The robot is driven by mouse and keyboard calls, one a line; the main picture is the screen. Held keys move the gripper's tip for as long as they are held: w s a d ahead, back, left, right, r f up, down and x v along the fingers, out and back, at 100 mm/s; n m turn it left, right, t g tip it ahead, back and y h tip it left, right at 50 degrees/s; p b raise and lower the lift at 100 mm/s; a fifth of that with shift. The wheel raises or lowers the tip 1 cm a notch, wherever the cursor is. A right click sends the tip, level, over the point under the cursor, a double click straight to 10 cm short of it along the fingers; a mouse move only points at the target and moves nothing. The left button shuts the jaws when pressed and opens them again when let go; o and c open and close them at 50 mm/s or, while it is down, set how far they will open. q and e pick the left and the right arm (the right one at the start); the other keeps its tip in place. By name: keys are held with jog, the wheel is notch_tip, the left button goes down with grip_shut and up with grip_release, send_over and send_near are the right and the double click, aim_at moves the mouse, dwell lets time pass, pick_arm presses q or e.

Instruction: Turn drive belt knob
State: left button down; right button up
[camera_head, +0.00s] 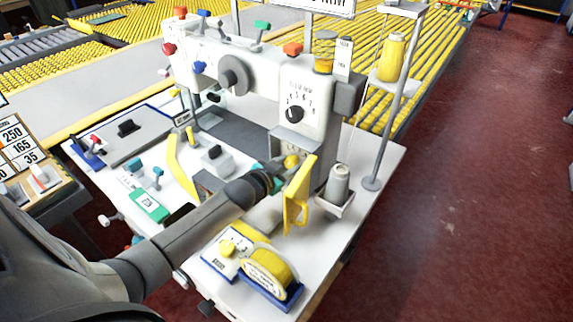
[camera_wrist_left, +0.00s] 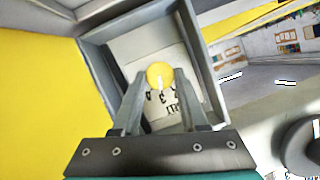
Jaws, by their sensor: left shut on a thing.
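The drive belt knob is a round yellow knob (camera_wrist_left: 159,74) with a white pointer mark, set in a grey box-like recess (camera_wrist_left: 110,50) in the left wrist view. Black dial marks show on the pale plate below it. My left gripper (camera_wrist_left: 158,85) has its two fingertips on either side of the knob and is shut on it. In the head view the knob (camera_head: 291,160) shows as a small yellow patch on the lower white machine column, with my left gripper (camera_head: 283,168) reaching to it from the left. My right gripper is not in view.
A yellow hinged panel (camera_head: 299,200) stands open close beside my left gripper. A grey thread cone (camera_head: 338,184) stands to its right. Red floor (camera_head: 480,200) lies open at right.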

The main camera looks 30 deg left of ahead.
pick_arm(q)
jog(key=shift+d+m+y, duration=0.1)
jog(key=shift+m+y, duration=0.3)
jog(key=shift+m, duration=0.1)
jog(key=shift+f+m+y, duration=0.1)
jog(key=shift+m+y, duration=0.3)
jog(key=shift+d+f+m+t+y, duration=0.15)
jog(key=shift+m+t+y, duration=0.2)
jog(key=shift+m, duration=0.45)
jog(key=shift+m+y+b, duration=0.35)
jog(key=shift+m+b, duration=0.25)
jog(key=shift+b, duration=0.15)
jog(key=shift+c, duration=2.2)
grip_release()
